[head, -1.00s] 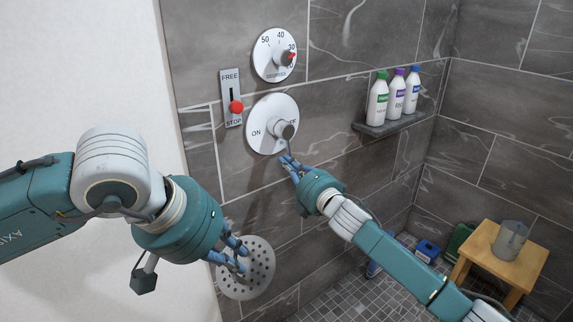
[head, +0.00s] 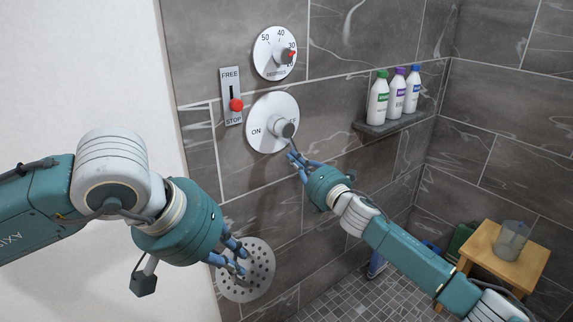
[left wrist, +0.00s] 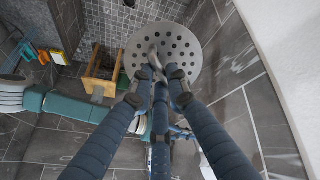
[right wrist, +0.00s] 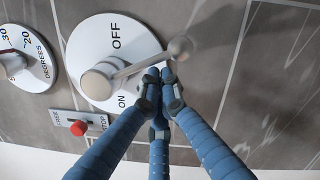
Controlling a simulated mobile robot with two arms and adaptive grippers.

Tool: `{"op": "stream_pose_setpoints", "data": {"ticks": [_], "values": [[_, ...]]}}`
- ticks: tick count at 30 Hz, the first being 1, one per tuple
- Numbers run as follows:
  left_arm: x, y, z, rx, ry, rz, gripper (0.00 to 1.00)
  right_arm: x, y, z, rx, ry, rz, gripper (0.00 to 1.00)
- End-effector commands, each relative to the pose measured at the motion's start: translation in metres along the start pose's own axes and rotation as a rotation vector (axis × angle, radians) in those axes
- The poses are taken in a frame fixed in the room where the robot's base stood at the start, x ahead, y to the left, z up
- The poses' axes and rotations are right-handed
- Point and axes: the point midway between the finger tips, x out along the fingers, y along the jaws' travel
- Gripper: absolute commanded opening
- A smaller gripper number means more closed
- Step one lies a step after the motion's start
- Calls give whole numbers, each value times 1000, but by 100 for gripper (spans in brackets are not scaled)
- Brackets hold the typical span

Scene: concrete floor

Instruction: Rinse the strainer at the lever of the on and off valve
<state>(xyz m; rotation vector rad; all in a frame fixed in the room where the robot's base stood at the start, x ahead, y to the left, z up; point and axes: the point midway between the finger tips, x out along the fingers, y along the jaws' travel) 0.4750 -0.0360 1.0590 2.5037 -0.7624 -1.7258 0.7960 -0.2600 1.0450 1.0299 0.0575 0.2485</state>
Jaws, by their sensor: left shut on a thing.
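The strainer, a round grey plate with holes, shows low near the wall in the head view (head: 262,283) and in the left wrist view (left wrist: 205,58). My left gripper (head: 240,262) is shut on its short grey handle. The on and off valve (head: 262,112) is a white disc marked ON and OFF. Its lever (right wrist: 140,65) ends in a round knob and points down, slightly toward the OFF side. My right gripper (right wrist: 160,78) has its fingertips close together right beside the lever. Whether they touch or hold it is unclear. The strainer is below the valve.
Several bottles stand on a wall shelf (head: 392,126). A wooden stool (head: 482,254) with a grey jug (head: 512,240) stands at the right. Tiled floor lies below.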

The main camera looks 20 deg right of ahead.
Motion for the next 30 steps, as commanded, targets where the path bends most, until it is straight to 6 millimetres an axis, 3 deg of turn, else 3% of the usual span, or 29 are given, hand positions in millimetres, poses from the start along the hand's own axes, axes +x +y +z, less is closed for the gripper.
{"op": "stream_pose_setpoints", "data": {"ticks": [12,30], "values": [[5,-2,2,0,1,1,0,2,-4,15,-168,-2,22,0],[7,-2,3,0,1,1,0,2,-6,15,-182,-2,24,0]]}}
